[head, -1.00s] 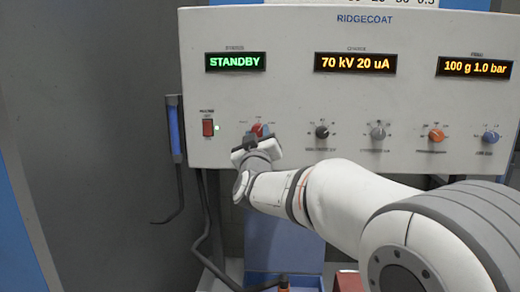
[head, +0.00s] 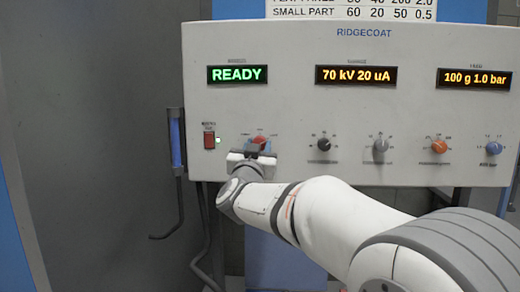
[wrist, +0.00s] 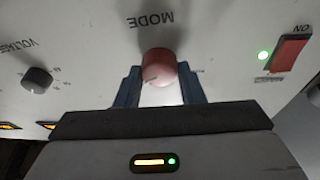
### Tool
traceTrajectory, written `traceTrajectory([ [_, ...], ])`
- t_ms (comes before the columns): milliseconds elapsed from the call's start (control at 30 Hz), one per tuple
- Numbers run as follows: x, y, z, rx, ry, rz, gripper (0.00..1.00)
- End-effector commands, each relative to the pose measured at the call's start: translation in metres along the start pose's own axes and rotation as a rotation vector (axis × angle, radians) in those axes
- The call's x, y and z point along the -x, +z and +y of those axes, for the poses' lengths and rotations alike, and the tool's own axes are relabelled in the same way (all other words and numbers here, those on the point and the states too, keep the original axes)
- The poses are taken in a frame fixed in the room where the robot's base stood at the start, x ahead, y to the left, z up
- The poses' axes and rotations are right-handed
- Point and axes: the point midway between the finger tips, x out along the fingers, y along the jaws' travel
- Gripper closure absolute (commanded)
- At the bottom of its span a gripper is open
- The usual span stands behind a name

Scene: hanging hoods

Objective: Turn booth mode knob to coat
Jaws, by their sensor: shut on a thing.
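The red booth mode knob (head: 261,141) is on the grey control panel (head: 300,105), below the green display (head: 237,75), which reads READY. In the wrist view the knob (wrist: 159,68) sits under the upside-down word MODE. My gripper (wrist: 160,88) is shut on the knob, with one dark finger on each side of it. In the head view my gripper (head: 253,155) covers the lower part of the knob. The position labels around the knob are too small or hidden to read.
Left of the knob is a red power switch (head: 209,140) with a lit green lamp. To the right are a black knob (head: 323,144), a grey knob (head: 380,145), an orange knob (head: 438,146) and a blue knob (head: 493,148). A blue-handled tool (head: 176,142) hangs at the panel's left edge.

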Motion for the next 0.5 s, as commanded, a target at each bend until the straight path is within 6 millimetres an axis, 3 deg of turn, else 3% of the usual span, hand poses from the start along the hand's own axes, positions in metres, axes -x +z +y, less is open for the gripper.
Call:
traceTrajectory([
  [267, -0.0009, -0.0047, 0.0000, -0.002, 0.001, 0.008, 0.88],
  [300, -0.0009, -0.0048, 0.0001, -0.002, 0.001, 0.008, 0.64],
  [500, -0.0006, -0.0031, 0.0002, -0.001, 0.001, 0.005, 0.48],
])
